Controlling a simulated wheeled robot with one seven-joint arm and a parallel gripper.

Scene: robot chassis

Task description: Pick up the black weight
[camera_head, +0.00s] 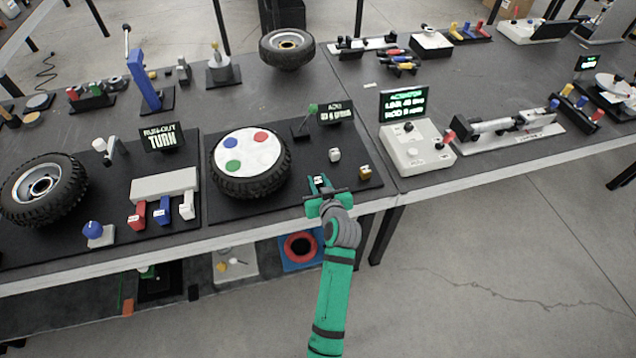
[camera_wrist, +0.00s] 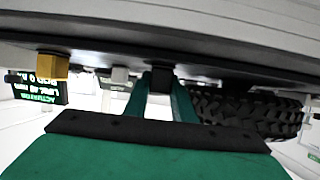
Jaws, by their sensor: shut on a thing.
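The black weight (camera_head: 319,181) is a small dark block with a pale mark on top, near the front edge of the black mat (camera_head: 225,206). In the wrist view the black weight (camera_wrist: 160,77) shows between the tips of the two green fingers. My gripper (camera_head: 319,190) is shut on it, reaching in from the table's front edge. The gripper also shows in the wrist view (camera_wrist: 161,88). Whether the weight touches the mat or is lifted clear, I cannot tell.
A white weight (camera_head: 335,155) and a gold weight (camera_head: 365,172) stand close behind and right of my gripper. A tire with a white disc (camera_head: 249,165) is to the left. A small display (camera_head: 336,112) stands behind. Open floor lies at the front right.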

